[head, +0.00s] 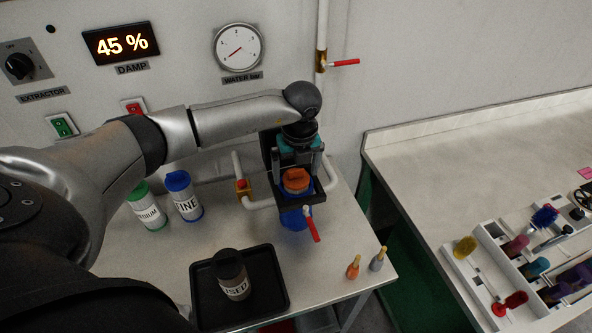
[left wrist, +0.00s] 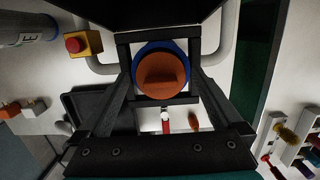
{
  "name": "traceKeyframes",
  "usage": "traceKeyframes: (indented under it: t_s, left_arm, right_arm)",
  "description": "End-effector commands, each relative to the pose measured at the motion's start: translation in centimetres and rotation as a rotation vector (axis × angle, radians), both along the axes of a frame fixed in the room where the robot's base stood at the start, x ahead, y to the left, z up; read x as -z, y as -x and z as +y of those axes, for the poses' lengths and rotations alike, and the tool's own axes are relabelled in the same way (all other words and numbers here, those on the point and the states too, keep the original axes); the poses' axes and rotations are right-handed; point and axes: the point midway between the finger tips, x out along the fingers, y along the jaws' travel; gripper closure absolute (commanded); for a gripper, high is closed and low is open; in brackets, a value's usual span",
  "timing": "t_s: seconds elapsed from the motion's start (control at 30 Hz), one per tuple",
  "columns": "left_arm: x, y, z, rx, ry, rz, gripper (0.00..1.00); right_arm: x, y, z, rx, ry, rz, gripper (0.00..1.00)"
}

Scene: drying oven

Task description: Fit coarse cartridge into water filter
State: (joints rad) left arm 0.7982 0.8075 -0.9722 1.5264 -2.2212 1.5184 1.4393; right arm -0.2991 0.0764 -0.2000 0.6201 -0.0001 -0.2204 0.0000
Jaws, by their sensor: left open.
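The orange cartridge (head: 296,180), taken as the coarse one though no label shows, stands in the water filter's blue housing (head: 294,218), its orange top facing up. In the left wrist view the orange top (left wrist: 161,78) sits inside the blue ring (left wrist: 161,45). My left gripper (head: 297,168) is directly above the filter, pointing down. In the left wrist view its fingers (left wrist: 160,68) are apart on either side of the orange top, with gaps visible. The cartridge's lower part is hidden in the housing. My right gripper is not in view.
A green-capped cartridge (head: 147,209) and a blue FINE cartridge (head: 184,197) stand left. A dark USED cartridge (head: 232,277) stands on the black tray (head: 278,298).

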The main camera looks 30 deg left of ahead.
Motion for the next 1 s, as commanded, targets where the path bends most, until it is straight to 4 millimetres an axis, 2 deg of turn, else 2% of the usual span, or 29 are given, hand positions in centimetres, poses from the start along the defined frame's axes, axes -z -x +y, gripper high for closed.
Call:
traceKeyframes:
  t_s: [0.3,0.5,0.7,1.0]
  left_arm:
    - [-6.5,0.5,-0.7,0.001,0.001,-0.007,0.00]
    - [-10.0,0.8,-1.1,0.000,0.001,-0.006,0.00]
    - [-11.5,1.1,-1.3,0.000,0.000,-0.003,0.00]
    - [-11.7,1.1,-1.3,-0.001,0.001,-0.002,0.00]
  right_arm:
    - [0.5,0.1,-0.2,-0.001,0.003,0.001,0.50]
    - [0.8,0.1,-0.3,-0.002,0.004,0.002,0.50]
    - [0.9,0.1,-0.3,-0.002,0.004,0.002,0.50]
    - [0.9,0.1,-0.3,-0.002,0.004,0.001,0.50]
